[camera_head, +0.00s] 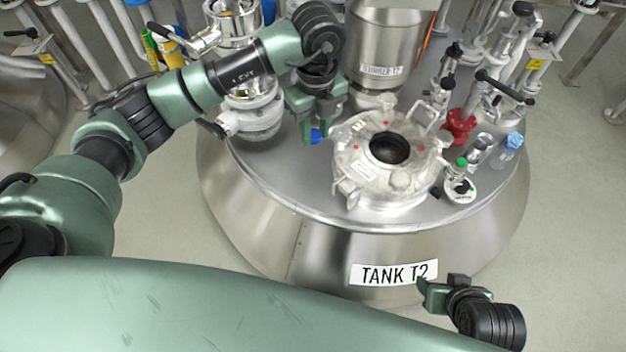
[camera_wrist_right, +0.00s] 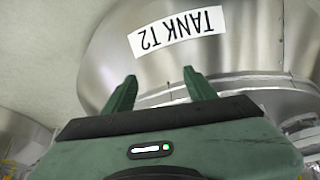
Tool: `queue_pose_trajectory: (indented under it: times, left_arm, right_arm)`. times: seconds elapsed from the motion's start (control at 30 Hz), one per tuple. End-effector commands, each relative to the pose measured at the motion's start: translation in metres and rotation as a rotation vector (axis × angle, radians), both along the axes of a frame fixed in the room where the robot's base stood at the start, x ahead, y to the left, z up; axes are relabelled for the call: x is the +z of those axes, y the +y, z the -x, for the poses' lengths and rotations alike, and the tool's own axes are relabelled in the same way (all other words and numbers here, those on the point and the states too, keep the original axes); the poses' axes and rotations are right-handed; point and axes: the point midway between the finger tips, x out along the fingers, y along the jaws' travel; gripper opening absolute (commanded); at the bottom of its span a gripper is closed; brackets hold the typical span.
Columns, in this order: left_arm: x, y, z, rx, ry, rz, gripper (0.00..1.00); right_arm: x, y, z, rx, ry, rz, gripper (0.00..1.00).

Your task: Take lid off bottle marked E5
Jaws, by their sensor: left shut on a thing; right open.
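My left gripper (camera_head: 314,134) is above the tank top, left of the manway. It is shut on a small blue thing (camera_head: 317,136), which looks like a lid; the fingers hide most of it. A clear bottle (camera_head: 506,157) with a blue top (camera_head: 514,140) stands at the right of the tank top, apart from both grippers. No E5 marking can be read. My right gripper (camera_head: 436,293) is low in front of the tank, by the TANK T2 label. In the right wrist view its fingers (camera_wrist_right: 158,92) are apart and empty.
The tank T2 (camera_head: 260,235) has an open round manway (camera_head: 388,148) in its top. A red valve fitting (camera_head: 460,126), a small vessel with a green top (camera_head: 461,163) and several pipes crowd the right side. A steel hopper (camera_head: 380,45) stands behind.

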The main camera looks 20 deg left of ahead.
Motion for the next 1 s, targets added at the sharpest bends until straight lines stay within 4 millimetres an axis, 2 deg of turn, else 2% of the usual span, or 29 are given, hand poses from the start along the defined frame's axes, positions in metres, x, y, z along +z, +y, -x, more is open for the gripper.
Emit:
queue_pose_trajectory:
  times: [0.1, 0.27, 0.37, 0.53, 0.8, 0.87, 1.0]
  left_arm:
    - [-0.002, 0.0, 0.001, 0.201, 0.003, 0.0, 0.0]
    - [-0.011, 0.001, 0.001, 0.326, 0.003, -0.001, 0.0]
    - [-0.029, 0.0, 0.001, 0.341, 0.004, -0.001, 0.0]
    - [-0.075, 0.0, 0.002, 0.339, 0.004, -0.002, 0.0]
    - [-0.145, 0.0, 0.001, 0.337, 0.003, -0.002, 0.0]
    - [-0.157, 0.001, 0.002, 0.337, 0.003, -0.002, 0.0]
    - [-0.167, 0.0, 0.001, 0.336, 0.001, 0.0, 0.0]
  right_arm:
    - [-0.004, -0.008, 0.026, -0.009, 0.115, 0.024, 0.56]
    - [-0.006, -0.013, 0.042, -0.015, 0.181, 0.038, 0.56]
    - [0.002, -0.014, 0.045, -0.017, 0.181, 0.038, 0.56]
    - [0.03, -0.015, 0.054, -0.018, 0.164, 0.036, 0.56]
    - [0.011, -0.015, 0.054, -0.018, 0.167, 0.037, 0.56]
    - [0.009, -0.015, 0.054, -0.018, 0.167, 0.037, 0.56]
    - [0.014, -0.009, 0.033, -0.011, 0.079, 0.019, 0.56]
